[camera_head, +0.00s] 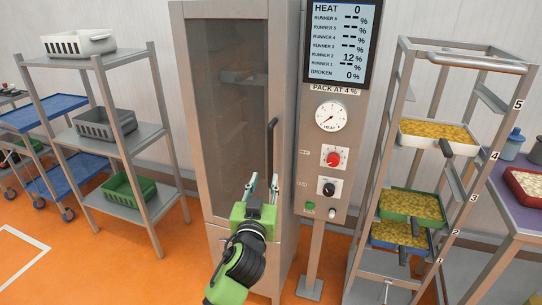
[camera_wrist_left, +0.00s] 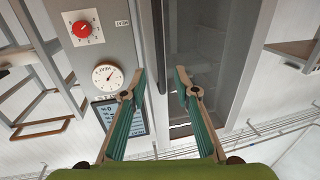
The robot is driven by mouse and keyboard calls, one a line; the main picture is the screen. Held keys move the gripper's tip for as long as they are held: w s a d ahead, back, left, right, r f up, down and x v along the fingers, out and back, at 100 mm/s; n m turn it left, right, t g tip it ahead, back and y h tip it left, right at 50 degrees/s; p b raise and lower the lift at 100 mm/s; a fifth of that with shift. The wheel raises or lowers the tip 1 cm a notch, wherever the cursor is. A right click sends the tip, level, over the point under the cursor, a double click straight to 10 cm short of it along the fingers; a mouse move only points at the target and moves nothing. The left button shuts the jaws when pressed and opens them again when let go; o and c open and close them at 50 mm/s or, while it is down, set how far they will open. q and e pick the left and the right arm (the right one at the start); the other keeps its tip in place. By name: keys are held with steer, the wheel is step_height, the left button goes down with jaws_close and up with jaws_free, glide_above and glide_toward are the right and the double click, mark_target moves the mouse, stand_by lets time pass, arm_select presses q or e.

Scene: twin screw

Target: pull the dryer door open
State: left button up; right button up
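The dryer (camera_head: 288,90) is a tall grey metal cabinet. Its door (camera_head: 222,110) has a tinted glass pane and looks shut. A dark upright bar handle (camera_head: 271,145) runs along the door's right edge. My left gripper (camera_head: 264,182) is at the lower end of the handle, pointing at the door. Its two teal fingers are apart in the left wrist view (camera_wrist_left: 160,78), with the cabinet and glass door (camera_wrist_left: 200,45) beyond them. I cannot tell whether the fingers touch the handle. My right gripper is not in view.
A control panel (camera_head: 330,150) with dial, knobs and screen stands right of the door. A rack (camera_head: 462,180) with trays of yellow pieces stands further right. A shelf (camera_head: 105,140) with bins stands at left. The orange floor (camera_head: 185,260) before the dryer's left is clear.

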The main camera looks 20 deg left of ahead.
mark_target(270, 159)
arm_select(q)
steer(key=w, duration=0.4)
steer(key=w+a+p, duration=0.1)
steer(key=w, duration=0.3)
steer(key=w+a, duration=0.1)
steer(key=w, duration=0.3)
steer(key=shift+w, duration=0.25)
jaws_close()
